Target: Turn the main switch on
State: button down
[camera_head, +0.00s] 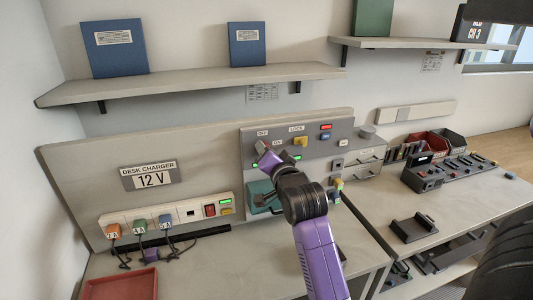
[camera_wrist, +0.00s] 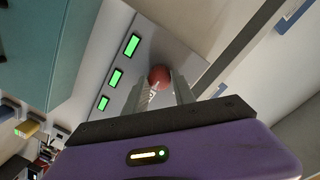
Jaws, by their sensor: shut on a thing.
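The main switch's lever ends in a round red knob (camera_wrist: 159,76), which sits between my two fingers in the wrist view. A thin pale stem shows below the knob. My gripper (camera_wrist: 162,88) is shut on this lever.
The panel also carries a yellow lock knob (camera_head: 299,142) and a red display (camera_head: 326,127). A teal box (camera_head: 257,195) lies below my gripper. A white power strip (camera_head: 180,211) with coloured plugs is at left. A shelf (camera_head: 200,84) runs above.

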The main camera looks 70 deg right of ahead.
jog(key=shift+f, duration=0.1)
dwell(0.5)
jog(key=c, duration=1)
grip_release()
jog(key=shift+c, duration=0.2)
jog(key=b+v, duration=0.1)
jog(key=v, duration=0.6)
jog(key=shift+s+a+b, duration=0.25)
jog(key=shift+s+b, duration=0.05)
